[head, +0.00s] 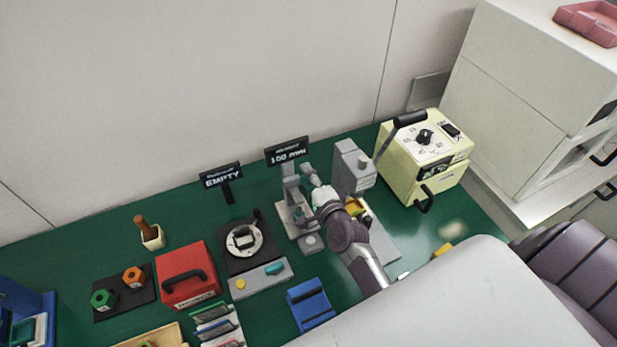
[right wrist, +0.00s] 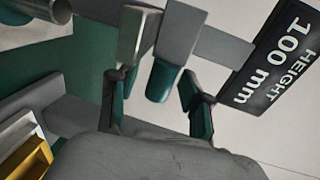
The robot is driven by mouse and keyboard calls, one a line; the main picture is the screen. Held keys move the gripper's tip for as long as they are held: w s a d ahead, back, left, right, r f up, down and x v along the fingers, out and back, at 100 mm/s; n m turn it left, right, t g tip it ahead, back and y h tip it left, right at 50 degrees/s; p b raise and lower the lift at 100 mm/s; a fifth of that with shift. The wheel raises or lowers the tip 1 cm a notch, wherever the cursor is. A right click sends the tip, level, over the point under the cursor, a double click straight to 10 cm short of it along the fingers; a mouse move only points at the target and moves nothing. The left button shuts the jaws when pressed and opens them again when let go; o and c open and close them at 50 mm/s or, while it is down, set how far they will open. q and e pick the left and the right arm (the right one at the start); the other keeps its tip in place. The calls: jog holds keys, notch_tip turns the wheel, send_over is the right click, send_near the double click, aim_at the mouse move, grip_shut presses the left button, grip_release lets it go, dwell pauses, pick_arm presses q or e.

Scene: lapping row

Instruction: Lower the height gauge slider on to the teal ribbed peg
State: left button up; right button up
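The height gauge (head: 291,200) is a grey stand with an upright column at the back of the green bench. Its slider, a grey block (right wrist: 182,35) with a rounded teal end (right wrist: 163,80), shows close up in the right wrist view. My right gripper (right wrist: 160,95) is open, its fingers on either side of the teal end, with gaps visible. In the head view my right gripper (head: 318,192) is beside the gauge and partly covers it. A small teal piece (head: 274,268) lies on a grey block; I cannot tell its ribs. My left gripper is out of view.
A sign reading 100 mm (head: 287,152) stands behind the gauge. A grey device (head: 352,165) and a yellow box with a lever (head: 424,150) stand to the right. A red box (head: 186,273), a dial plate (head: 243,240) and a blue block (head: 311,304) are nearby.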

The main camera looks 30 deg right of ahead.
grip_shut()
jog(key=shift+f, duration=0.1)
notch_tip(320, 180, down, 4)
jog(key=b, duration=0.3)
jog(key=shift+r, duration=0.3)
jog(key=shift+o, duration=0.7)
grip_release()
jog(key=shift+s, duration=0.15)
jog(key=s+r, duration=0.2)
jog(key=s, duration=0.9)
jog(key=shift+s+a, duration=0.3)
jog(key=shift+a, duration=0.05)
